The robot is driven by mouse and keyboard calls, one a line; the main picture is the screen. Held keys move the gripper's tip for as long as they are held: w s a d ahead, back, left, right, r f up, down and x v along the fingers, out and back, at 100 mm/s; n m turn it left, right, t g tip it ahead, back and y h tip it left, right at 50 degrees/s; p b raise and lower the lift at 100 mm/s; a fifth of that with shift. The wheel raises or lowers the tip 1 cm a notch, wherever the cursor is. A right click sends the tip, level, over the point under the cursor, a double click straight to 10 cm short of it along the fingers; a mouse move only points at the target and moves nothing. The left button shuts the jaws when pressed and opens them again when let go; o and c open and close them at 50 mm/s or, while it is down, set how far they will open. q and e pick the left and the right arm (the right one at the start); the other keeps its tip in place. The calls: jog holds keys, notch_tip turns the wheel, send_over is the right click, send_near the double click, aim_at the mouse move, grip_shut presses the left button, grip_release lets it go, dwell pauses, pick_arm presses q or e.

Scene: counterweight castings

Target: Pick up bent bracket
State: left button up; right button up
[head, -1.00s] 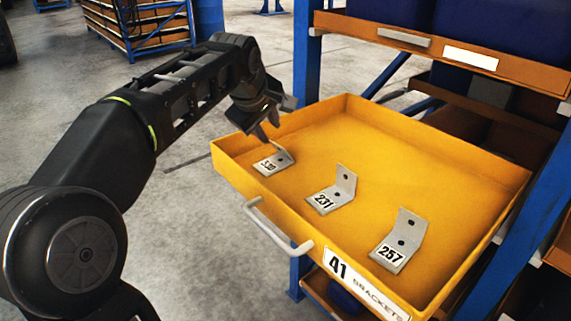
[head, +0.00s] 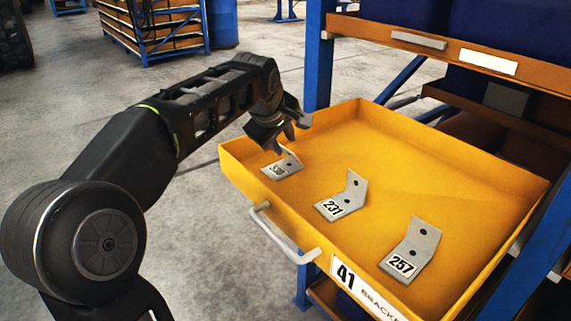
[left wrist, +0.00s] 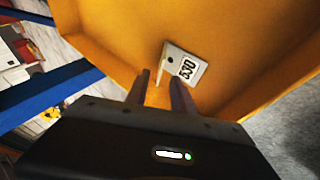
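Three grey bent brackets lie in the yellow drawer in the head view. Bracket 530 (head: 283,169) is at the left, bracket 231 (head: 341,196) in the middle and bracket 257 (head: 411,251) at the right. My left gripper (head: 284,145) is just above bracket 530 and partly covers its raised flange. In the left wrist view bracket 530 (left wrist: 184,69) lies just beyond the fingertips. The left gripper (left wrist: 157,85) is open there, with nothing held between its fingers. I cannot tell whether a finger touches the bracket. My right gripper is not in view.
The yellow drawer (head: 440,157), labelled 41 brackets, is pulled out of a blue-posted rack (head: 319,60). Its walls rise around the brackets, and a handle (head: 283,236) sticks out in front. An orange shelf (head: 440,50) hangs behind and above. Bare drawer floor surrounds the brackets.

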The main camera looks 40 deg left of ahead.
aim_at(286, 149)
pick_arm(q)
jog(key=shift+p+x, duration=0.35)
jog(key=shift+x, duration=2.25)
jog(key=shift+s+d, duration=0.1)
jog(key=shift+c, duration=0.6)
grip_shut()
